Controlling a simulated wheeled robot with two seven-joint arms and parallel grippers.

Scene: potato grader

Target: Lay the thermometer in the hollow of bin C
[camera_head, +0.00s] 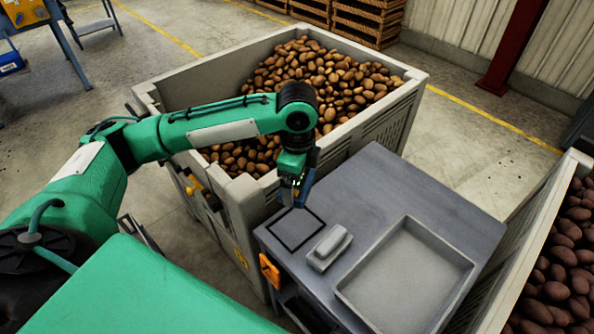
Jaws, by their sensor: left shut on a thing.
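My left gripper (297,200) points down over the left part of the grey table (375,180), near a black square outline (296,229). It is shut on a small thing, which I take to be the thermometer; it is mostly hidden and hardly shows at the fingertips. A large light-grey bin (245,205) of brown potatoes stands behind the table. A second bin (535,220) of darker potatoes stands at the right, cut off by the picture's edge. No letter is readable on either bin, so I cannot tell which is bin C. My right gripper is out of view.
A grey box-like object (329,247) and a shallow grey tray (405,275) are on the table. An orange item (269,270) is on the table's left side. My left forearm passes over the potato bin's near corner. Brown crates (365,20) and a red post (512,50) stand far behind.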

